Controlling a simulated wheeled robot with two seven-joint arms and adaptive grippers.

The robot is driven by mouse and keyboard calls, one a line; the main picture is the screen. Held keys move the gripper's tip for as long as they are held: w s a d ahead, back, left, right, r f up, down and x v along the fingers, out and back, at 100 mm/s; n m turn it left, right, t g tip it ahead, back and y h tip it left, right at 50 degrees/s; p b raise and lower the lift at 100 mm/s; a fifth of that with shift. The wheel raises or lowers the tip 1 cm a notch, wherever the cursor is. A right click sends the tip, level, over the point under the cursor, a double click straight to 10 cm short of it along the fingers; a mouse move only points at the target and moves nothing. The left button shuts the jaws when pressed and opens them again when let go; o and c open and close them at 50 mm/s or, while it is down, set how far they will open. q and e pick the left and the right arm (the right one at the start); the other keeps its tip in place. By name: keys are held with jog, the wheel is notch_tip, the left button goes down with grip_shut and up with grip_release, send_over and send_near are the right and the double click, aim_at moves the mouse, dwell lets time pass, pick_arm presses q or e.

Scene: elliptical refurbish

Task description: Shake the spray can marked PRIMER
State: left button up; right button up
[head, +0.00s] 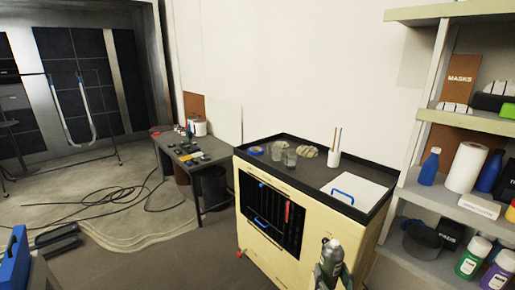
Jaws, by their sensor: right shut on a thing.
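My right gripper (331,272) is at the bottom edge, right of centre, in front of the cream cabinet. It is shut on a spray can (331,250), which it holds nearly upright. The lower part of the can is hidden by the gripper and the frame edge. My left gripper is not in view.
The cabinet's dark tray top (310,172) bears clear cups, a white pot with sticks and a white sheet. A shelf (440,203) with bottles stands close at the right. A small table (190,152) stands further back. Cables (105,197) lie on the floor at left.

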notch_tip(320, 180, down, 7)
jog(key=shift+r, duration=0.1)
notch_tip(320, 180, up, 7)
jog(key=shift+r, duration=0.1)
jog(key=shift+f, duration=3.65)
dwell(0.3)
jog(key=shift+r, duration=0.15)
dwell(0.8)
